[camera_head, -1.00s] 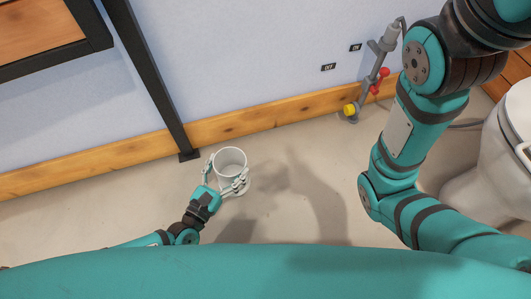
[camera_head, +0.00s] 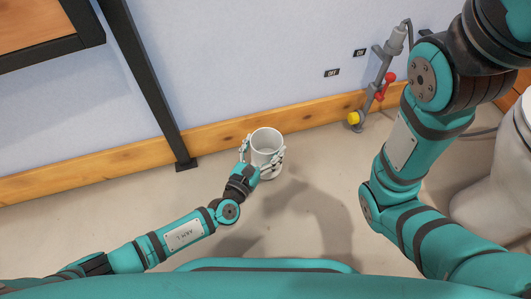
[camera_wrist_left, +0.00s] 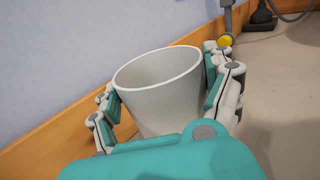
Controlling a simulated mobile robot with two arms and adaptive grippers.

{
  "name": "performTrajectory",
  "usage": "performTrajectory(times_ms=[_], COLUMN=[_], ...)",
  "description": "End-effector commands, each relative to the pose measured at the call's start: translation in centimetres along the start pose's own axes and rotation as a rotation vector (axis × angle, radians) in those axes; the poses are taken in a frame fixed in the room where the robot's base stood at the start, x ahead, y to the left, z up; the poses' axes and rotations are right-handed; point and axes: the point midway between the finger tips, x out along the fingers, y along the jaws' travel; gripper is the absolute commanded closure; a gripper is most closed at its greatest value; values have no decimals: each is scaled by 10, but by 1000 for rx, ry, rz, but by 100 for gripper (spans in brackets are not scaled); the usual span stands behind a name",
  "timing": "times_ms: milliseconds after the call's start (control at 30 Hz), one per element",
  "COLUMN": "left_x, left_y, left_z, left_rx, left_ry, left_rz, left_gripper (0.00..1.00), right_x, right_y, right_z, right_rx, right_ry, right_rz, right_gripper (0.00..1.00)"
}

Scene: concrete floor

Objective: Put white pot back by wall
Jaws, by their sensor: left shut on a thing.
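The white pot (camera_head: 266,142) is an empty, roughly upright cup-shaped container near the wooden baseboard of the wall. My left gripper (camera_head: 264,160) is shut on it, with fingers on both sides of its body. In the left wrist view the pot (camera_wrist_left: 160,85) sits between the fingers, its open rim facing up and the baseboard close behind it. I cannot tell whether its bottom touches the floor. My right arm crosses the right side of the head view, but its gripper is out of view.
The pale wall (camera_head: 240,60) has a wooden baseboard (camera_head: 225,138). A black post (camera_head: 150,90) stands left of the pot. A grey pipe with red and yellow valve parts (camera_head: 379,88) is to the right. A white toilet (camera_head: 490,190) is at far right. Floor between is clear.

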Motion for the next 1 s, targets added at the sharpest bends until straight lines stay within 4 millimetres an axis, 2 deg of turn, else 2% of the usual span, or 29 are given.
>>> performTrajectory(times_ms=[67, 433, 867, 900, 1000], left_x=[8, 8, 8, 6, 6], left_y=[-2, -2, -2, -2, -2], left_z=[2, -32, -35, -38, -38], left_rx=[-2, 1, 0, 0, 0], left_ry=[-10, -8, -9, -2, -1], left_rz=[1, 1, 1, 0, 0], left_gripper=[73, 73, 73, 14, 1], right_x=[-4, -33, -36, -36, -35], right_y=[-1, -7, -7, -7, -7], right_z=[-1, -11, -12, -12, -11], right_rx=[0, 0, 0, 0, 0], right_ry=[0, 0, -2, -2, -3], right_rz=[0, 0, 0, 0, 0], right_gripper=[23, 23, 23, 23, 23])
